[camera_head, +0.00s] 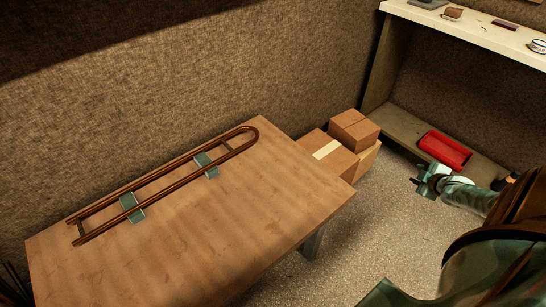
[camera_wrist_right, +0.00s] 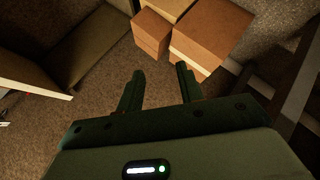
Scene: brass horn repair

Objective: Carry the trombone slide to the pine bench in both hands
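The trombone slide (camera_head: 165,185), a long brass-brown U of two parallel tubes, lies on a wood-topped table (camera_head: 215,245) at the left in the head view. Its curved end points to the upper right. Two teal pieces (camera_head: 131,207) (camera_head: 206,164) sit at the tubes. My right gripper (camera_head: 421,183) is well to the right of the table, apart from the slide. In the right wrist view its two fingers (camera_wrist_right: 158,88) are spread with nothing between them. My left gripper is not in view. Which surface is the pine bench I cannot tell.
Cardboard boxes (camera_head: 331,154) stand on the floor just right of the table. A pale-topped bench (camera_head: 470,32) with small items is at the upper right, with a red tray (camera_head: 444,150) on its lower shelf. Speckled floor (camera_head: 385,225) lies open between. A brown wall (camera_head: 150,100) backs the table.

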